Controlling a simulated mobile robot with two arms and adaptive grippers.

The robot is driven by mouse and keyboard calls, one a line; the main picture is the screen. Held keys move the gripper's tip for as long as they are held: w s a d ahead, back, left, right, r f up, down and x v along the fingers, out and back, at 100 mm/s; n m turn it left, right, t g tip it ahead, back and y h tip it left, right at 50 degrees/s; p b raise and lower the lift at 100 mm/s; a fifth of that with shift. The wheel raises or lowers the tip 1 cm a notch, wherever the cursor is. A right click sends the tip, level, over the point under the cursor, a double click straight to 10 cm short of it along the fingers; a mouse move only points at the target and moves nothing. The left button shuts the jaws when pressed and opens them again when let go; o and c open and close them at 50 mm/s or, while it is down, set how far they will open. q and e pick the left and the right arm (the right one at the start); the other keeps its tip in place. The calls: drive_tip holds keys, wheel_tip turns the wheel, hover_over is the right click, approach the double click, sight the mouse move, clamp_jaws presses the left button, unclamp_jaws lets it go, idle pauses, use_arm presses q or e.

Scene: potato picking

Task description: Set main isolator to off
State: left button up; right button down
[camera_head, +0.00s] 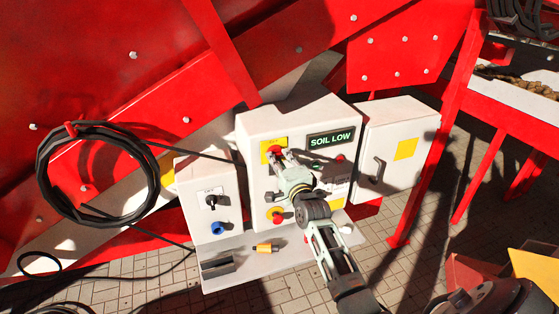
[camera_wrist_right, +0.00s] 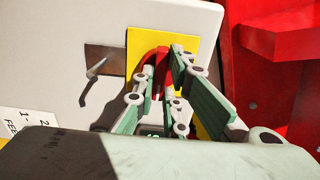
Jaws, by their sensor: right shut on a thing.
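The main isolator is a red handle (camera_head: 273,149) on a yellow plate (camera_head: 264,156) at the upper left of the white control box's front. My right gripper (camera_head: 281,157) reaches it from the lower right and hides much of it. In the right wrist view, the red handle (camera_wrist_right: 161,54) stands between the two fingers of my right gripper (camera_wrist_right: 166,78), against the yellow plate (camera_wrist_right: 140,40). The fingers are shut on the handle. Its on or off marking cannot be read. My left gripper is not in view.
A lit SOIL LOW display (camera_head: 331,139) is right of the isolator. A red knob on yellow (camera_head: 276,215) sits below. A smaller box (camera_head: 197,183) with a black switch stands left, a closed cabinet (camera_head: 404,135) right. An orange-and-black item (camera_head: 264,248) lies on the ledge.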

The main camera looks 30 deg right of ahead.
drive_tip(key=shift+n, duration=0.3)
drive_tip(key=n+p, duration=0.1)
drive_tip(key=n, duration=0.3)
drive_tip(key=shift+n, duration=0.4)
drive_tip(key=n, duration=0.5)
drive_tip(key=shift+f, duration=0.1)
drive_tip(key=n, duration=0.4)
drive_tip(key=shift+p, duration=0.35)
drive_tip(key=shift+n, duration=1.9)
drive_tip(key=c, duration=1.8)
unclamp_jaws()
